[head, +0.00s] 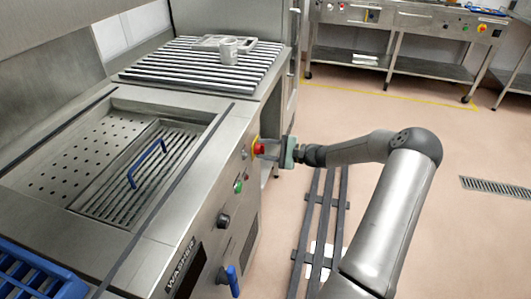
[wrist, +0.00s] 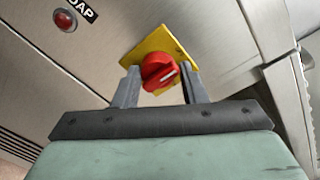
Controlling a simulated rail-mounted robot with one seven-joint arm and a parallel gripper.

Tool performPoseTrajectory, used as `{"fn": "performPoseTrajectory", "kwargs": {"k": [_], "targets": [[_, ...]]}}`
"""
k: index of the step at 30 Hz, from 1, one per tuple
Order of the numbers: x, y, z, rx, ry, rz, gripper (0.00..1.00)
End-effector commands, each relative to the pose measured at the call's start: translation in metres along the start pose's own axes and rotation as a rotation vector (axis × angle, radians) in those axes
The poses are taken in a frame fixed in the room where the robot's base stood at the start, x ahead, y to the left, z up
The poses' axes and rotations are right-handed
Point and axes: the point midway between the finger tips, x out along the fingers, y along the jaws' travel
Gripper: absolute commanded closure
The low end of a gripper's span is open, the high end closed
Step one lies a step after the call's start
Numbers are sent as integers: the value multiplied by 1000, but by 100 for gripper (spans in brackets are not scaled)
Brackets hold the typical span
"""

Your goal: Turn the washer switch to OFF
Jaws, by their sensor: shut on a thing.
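The washer switch is a red rotary knob (wrist: 159,72) on a yellow square plate (wrist: 158,46). It is on the front panel of the steel washer (head: 160,228). In the head view the red knob (head: 260,149) shows at the far end of the panel. My gripper (wrist: 158,88) is shut on the red knob, with one finger on each side of it. In the head view my gripper (head: 276,150) reaches the panel from the right. A pale mark on the knob lies close to level and slightly tilted in the wrist view. The OFF lettering is not visible.
A red lamp (wrist: 65,20) sits beside the knob in the wrist view. Green button (head: 238,187), black knob (head: 223,220) and blue handle (head: 233,281) are nearer on the panel. A slatted rack (head: 185,75) holds a cup. Dark floor rails (head: 322,215) run below my arm.

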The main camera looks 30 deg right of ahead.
Motion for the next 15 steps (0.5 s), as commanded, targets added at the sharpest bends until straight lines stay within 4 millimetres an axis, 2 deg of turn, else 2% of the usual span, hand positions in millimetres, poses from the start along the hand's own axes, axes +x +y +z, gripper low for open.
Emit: {"fn": "performPoseTrajectory", "kwargs": {"k": [1,15], "targets": [[-1,10,-2,-7,3,13,85],[-1,9,-1,-38,4,11,84]]}}
